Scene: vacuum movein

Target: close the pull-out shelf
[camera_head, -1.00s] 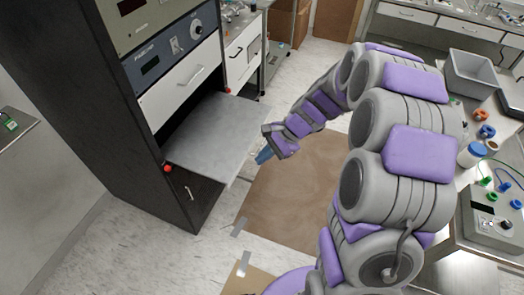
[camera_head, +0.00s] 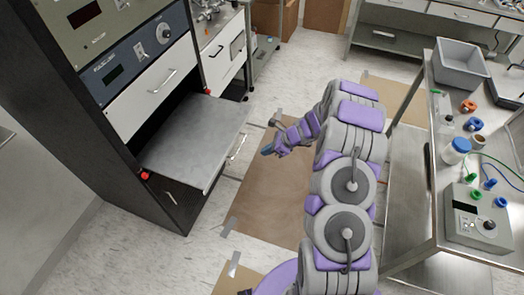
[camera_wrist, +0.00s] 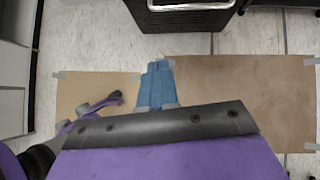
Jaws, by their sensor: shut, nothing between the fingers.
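The pull-out shelf (camera_head: 196,142) is a flat grey panel that sticks out from the black cabinet (camera_head: 78,108), below a white drawer. A light handle (camera_head: 237,148) shows beside its front right edge. My gripper (camera_head: 268,150) is to the right of the shelf, apart from it, above the brown floor mat. In the wrist view my gripper's blue fingers (camera_wrist: 157,70) are together with nothing between them. A black cabinet part with a metal handle (camera_wrist: 190,5) shows at the top of the wrist view; I cannot tell whether it is the shelf unit.
A steel bench (camera_head: 408,165) with a grey bin (camera_head: 461,66), bottles and a control box (camera_head: 478,218) stands at the right. Brown mats (camera_head: 270,195) are taped to the floor. Open floor lies between cabinet and bench.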

